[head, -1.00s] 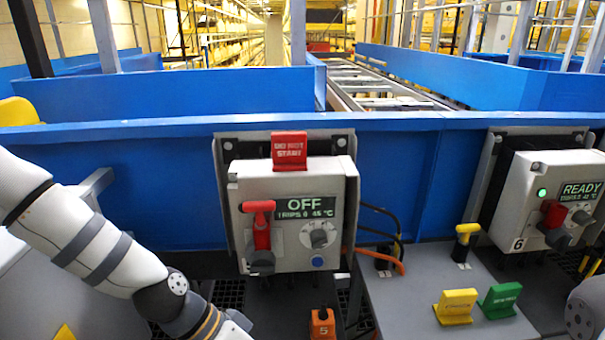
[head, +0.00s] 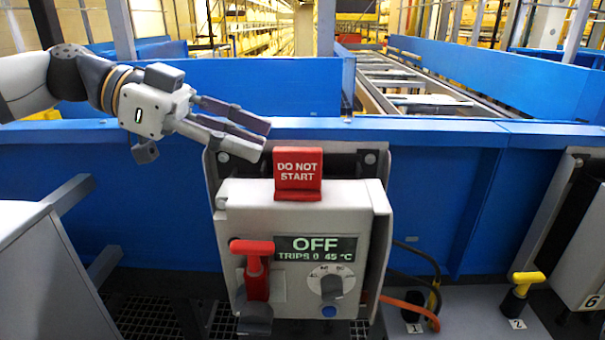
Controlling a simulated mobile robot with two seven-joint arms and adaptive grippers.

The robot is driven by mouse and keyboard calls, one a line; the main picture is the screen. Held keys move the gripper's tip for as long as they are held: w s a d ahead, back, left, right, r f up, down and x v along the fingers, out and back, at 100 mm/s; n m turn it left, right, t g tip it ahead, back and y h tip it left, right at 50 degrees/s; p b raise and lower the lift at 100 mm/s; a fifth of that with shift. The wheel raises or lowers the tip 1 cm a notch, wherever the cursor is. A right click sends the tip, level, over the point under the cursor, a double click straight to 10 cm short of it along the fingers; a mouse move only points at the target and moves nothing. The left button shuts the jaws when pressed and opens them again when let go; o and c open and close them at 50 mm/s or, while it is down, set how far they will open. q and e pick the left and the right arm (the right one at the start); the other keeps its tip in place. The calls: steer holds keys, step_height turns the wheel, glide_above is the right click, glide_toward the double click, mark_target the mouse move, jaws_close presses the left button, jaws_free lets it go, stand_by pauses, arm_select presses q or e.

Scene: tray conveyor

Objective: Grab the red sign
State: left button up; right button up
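The red sign (head: 298,170), marked "DO NOT START", stands upright on top of a grey control box (head: 300,222). My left gripper (head: 264,141) reaches in from the left above the blue rail. Its fingers are apart and empty, pointing right and slightly down. In the picture the fingertips end just to the left of the sign's upper edge, with a small gap to it. My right gripper is not in view.
The box has a red T-handle (head: 256,268), a dial (head: 331,282) and a display reading "OFF". A blue rail (head: 450,150) runs behind it.

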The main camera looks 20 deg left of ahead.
mark_target(298, 188)
arm_select(q)
steer(key=x, duration=0.7)
steer(key=shift+d+f, duration=0.25)
steer(key=shift+r, duration=0.1)
jaws_close()
